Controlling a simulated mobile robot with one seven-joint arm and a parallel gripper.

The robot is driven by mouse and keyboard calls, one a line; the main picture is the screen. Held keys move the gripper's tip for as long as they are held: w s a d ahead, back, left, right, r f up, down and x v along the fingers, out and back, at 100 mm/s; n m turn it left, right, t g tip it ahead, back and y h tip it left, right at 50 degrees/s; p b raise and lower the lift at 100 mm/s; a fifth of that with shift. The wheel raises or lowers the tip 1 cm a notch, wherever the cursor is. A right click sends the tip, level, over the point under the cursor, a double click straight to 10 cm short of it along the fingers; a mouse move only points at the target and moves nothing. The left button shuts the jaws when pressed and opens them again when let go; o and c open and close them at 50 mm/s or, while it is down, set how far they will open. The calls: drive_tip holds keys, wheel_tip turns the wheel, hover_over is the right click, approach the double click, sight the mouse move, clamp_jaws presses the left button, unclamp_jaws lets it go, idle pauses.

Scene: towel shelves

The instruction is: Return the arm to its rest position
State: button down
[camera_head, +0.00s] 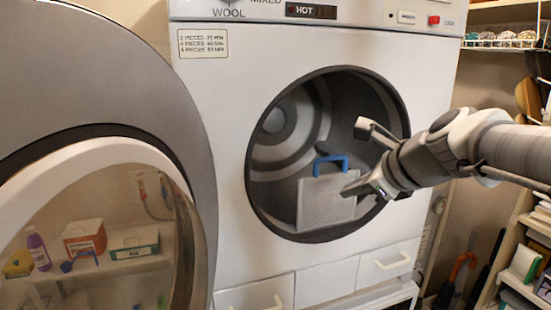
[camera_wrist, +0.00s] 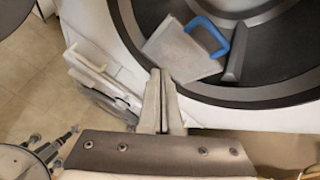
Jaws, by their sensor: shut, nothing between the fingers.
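My gripper (camera_head: 352,190) is in front of the round opening of the white dryer (camera_head: 228,170). In the wrist view its two fingers (camera_wrist: 161,75) lie side by side, shut and empty. My arm reaches in from the right. A grey flat piece with a blue handle (camera_head: 326,200) stands inside the drum, left of the fingertips. It also shows just beyond the fingertips in the wrist view (camera_wrist: 182,52); I cannot tell the exact gap.
The large round dryer door (camera_head: 190,120) stands open at the left. Drawers (camera_head: 325,283) with white handles sit below the drum. Shelves (camera_head: 525,285) with items stand at the right, and an upper shelf (camera_head: 505,47) holds a wire basket. Floor (camera_wrist: 30,75) shows in the wrist view.

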drive_tip(key=s+f+n+g+h+b, duration=0.3)
drive_tip(key=s+f+n, duration=1.4)
drive_tip(key=n, duration=0.8)
drive_tip(key=s+g+b, duration=0.1)
drive_tip(key=s+b, duration=0.1)
drive_tip(key=s, duration=0.1)
drive_tip(key=shift+s+a+f+h, duration=0.2)
drive_tip(key=shift+f+h, duration=0.1)
drive_tip(key=shift+h, duration=0.1)
drive_tip(key=shift+a, duration=0.2)
